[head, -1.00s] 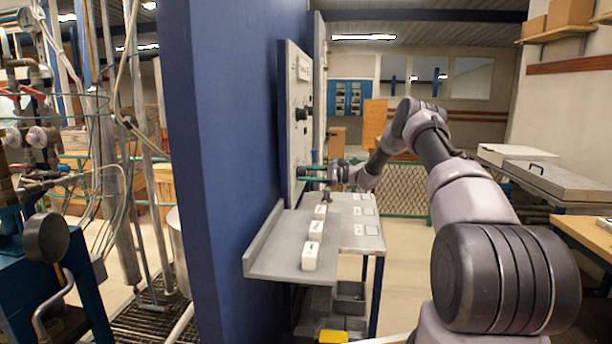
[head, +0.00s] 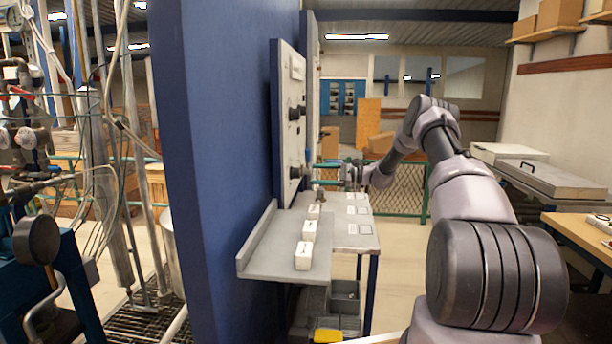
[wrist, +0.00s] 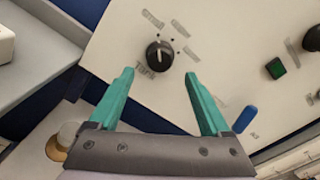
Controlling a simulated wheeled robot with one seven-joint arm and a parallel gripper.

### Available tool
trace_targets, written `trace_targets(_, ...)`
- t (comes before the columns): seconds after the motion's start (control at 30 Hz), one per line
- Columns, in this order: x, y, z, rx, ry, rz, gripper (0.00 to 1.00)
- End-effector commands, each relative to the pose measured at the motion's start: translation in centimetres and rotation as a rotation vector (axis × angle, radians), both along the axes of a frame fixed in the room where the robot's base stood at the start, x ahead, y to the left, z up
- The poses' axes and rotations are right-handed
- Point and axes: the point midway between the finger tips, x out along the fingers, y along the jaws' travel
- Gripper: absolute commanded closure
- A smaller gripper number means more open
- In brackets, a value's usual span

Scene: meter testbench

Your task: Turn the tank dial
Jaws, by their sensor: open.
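The tank dial (wrist: 160,56) is a round black knob with a white pointer line, on a pale panel, with "Tank" printed beside it in the wrist view. My gripper (wrist: 158,76) has two teal fingers, open and empty. In the wrist view the dial lies between and just beyond the fingertips, apparently untouched. In the head view my gripper (head: 318,164) is just right of the panel (head: 288,70), level with a lower black knob (head: 296,172) that seems to be this dial.
A second black knob (head: 296,113) is higher on the panel. The wrist view shows a green square button (wrist: 275,68) and a blue part (wrist: 246,118). Below my gripper is a grey shelf (head: 265,262) with several white blocks. A blue wall (head: 235,150) stands left.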

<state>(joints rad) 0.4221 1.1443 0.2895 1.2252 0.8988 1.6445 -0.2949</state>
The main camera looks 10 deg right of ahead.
Motion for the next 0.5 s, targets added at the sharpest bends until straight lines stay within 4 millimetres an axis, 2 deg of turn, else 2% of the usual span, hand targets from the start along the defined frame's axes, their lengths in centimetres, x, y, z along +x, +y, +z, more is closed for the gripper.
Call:
trace_targets(0.1, -0.6, -1.9, 0.0, 0.0, 0.0, -0.001, 0.19)
trace_targets(0.2, -0.9, -2.7, 0.0, 0.0, 0.001, 0.0, 0.19)
trace_targets(0.5, -1.1, -3.3, 0.0, 0.0, 0.001, 0.001, 0.19)
